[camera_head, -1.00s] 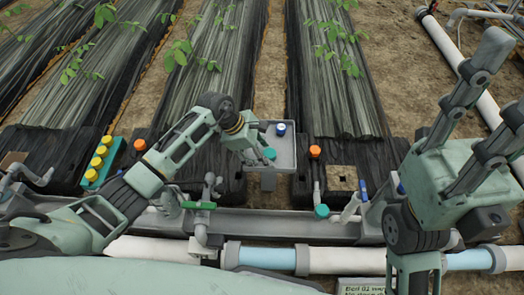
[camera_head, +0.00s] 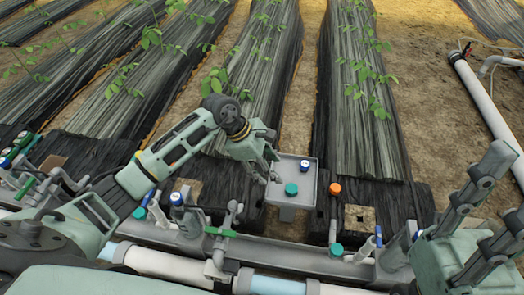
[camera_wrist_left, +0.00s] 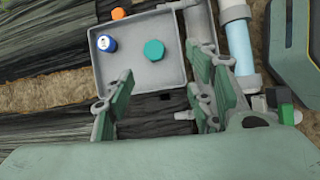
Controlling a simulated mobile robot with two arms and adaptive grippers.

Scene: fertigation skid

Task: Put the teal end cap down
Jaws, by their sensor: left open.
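The teal end cap (camera_head: 291,189) lies on the floor of a grey tray (camera_head: 312,207), apart from a blue cap (camera_head: 306,168) in the same tray. The wrist view also shows the teal cap (camera_wrist_left: 154,50) near the tray's middle and the blue cap (camera_wrist_left: 106,43) to its left. My left gripper (camera_head: 270,172) is open and empty, just left of the teal cap in the head view. In the wrist view its fingers stand apart with the cap beyond them, not touching it. My right gripper (camera_head: 508,190) is open and empty at the right edge.
An orange cap (camera_head: 335,188) is right of the tray. Another teal cap (camera_head: 336,250) sits near the pipework in front. A green-handled valve (camera_head: 222,232) stands left of the tray, near my left arm. Plastic-covered plant beds (camera_head: 360,120) lie behind.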

